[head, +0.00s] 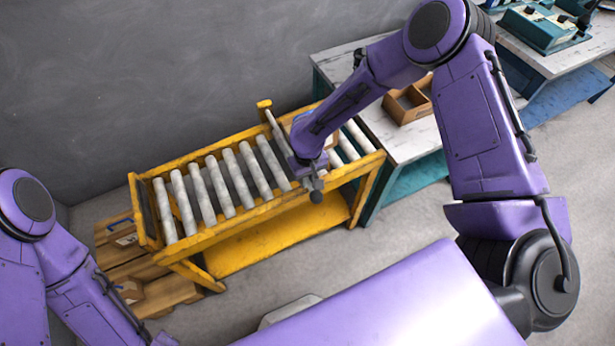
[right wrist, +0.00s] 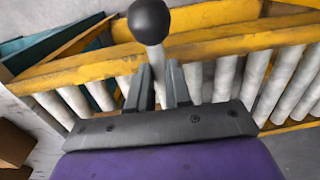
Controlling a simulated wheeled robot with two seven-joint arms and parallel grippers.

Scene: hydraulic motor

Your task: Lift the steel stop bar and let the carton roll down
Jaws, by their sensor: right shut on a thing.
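The steel stop bar (head: 276,132) crosses the yellow roller conveyor (head: 228,221), with a dark ball knob (head: 316,197) at its near end. My right gripper (head: 310,180) is at the near rail, shut on the bar close to the knob. In the right wrist view, the bar (right wrist: 157,62) runs between the two fingers (right wrist: 159,85), with the black knob (right wrist: 149,20) beyond them. I cannot tell whether the bar is clear of the rollers. A brown piece of the carton (head: 331,141) shows behind my right forearm, which hides most of it. My left gripper is out of view.
The rollers left of the bar are bare. Wooden pallets (head: 125,262) with small boxes lie below the conveyor's left end. A bench (head: 402,145) with an open divided box (head: 408,103) stands at the right end. A grey wall is behind.

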